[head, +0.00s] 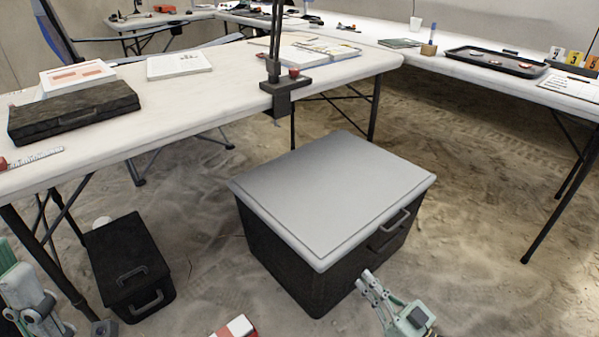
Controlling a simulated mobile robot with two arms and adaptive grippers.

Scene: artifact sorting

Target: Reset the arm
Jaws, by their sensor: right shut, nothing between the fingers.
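My right gripper (368,281) is low in the head view, near the front right corner of a grey-lidded case. Its pale green body is at the bottom edge and its grey fingers point up and left. The fingers are shut and hold nothing. Part of my left arm, pale green and grey, shows in the lower left corner. No left fingertips can be made out.
The grey-lidded black case (335,190) stands on sandy ground. A smaller black case (118,252) is under the left white table (190,100). A red and white item (238,327) is cut off by the bottom edge. Open sand lies right of the large case.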

